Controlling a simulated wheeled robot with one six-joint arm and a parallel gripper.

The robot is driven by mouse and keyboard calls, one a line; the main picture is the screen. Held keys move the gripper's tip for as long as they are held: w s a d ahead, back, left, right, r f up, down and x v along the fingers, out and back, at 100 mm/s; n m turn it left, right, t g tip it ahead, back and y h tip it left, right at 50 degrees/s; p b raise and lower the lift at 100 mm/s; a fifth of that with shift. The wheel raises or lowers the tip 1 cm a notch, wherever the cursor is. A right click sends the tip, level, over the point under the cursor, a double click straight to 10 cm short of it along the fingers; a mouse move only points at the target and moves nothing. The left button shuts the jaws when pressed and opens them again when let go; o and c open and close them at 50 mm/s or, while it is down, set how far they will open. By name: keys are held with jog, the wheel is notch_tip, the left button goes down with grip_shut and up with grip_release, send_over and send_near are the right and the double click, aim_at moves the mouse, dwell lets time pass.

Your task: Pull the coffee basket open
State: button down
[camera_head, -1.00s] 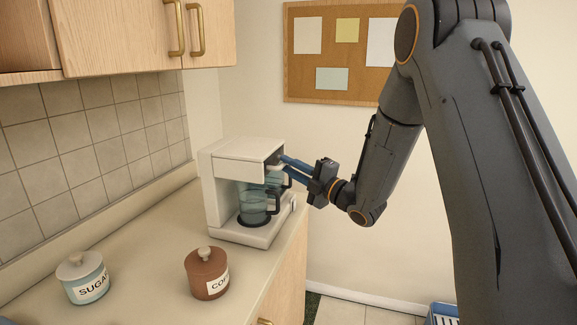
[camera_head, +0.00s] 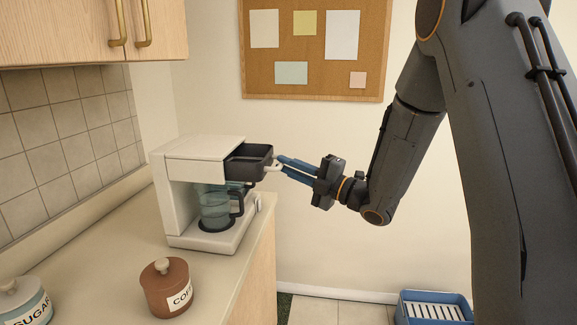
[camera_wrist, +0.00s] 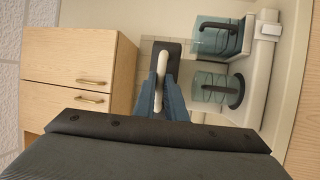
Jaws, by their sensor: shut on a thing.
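The white coffee maker (camera_head: 190,170) stands near the counter's end. Its dark coffee basket (camera_head: 250,160) is drawn out of the upper right side, its open top showing. My gripper (camera_head: 279,165) is shut on the basket's pale handle (camera_head: 272,168). In the wrist view, the pale handle (camera_wrist: 161,70) lies between the blue fingers of my gripper (camera_wrist: 161,90), with part of the dark basket (camera_wrist: 176,46) beyond it. A glass carafe (camera_head: 214,205) with a dark handle sits on the machine's base below the basket.
Wooden wall cabinets (camera_head: 60,28) hang at upper left. A blue crate (camera_head: 433,308) is on the floor at lower right. A corkboard (camera_head: 315,50) hangs behind.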

jog(key=shift+r, duration=0.15)
jog(key=c, duration=1.8)
grip_release()
jog(key=b+v, duration=0.2)
jog(key=v, duration=0.6)
jog(key=shift+b, duration=0.3)
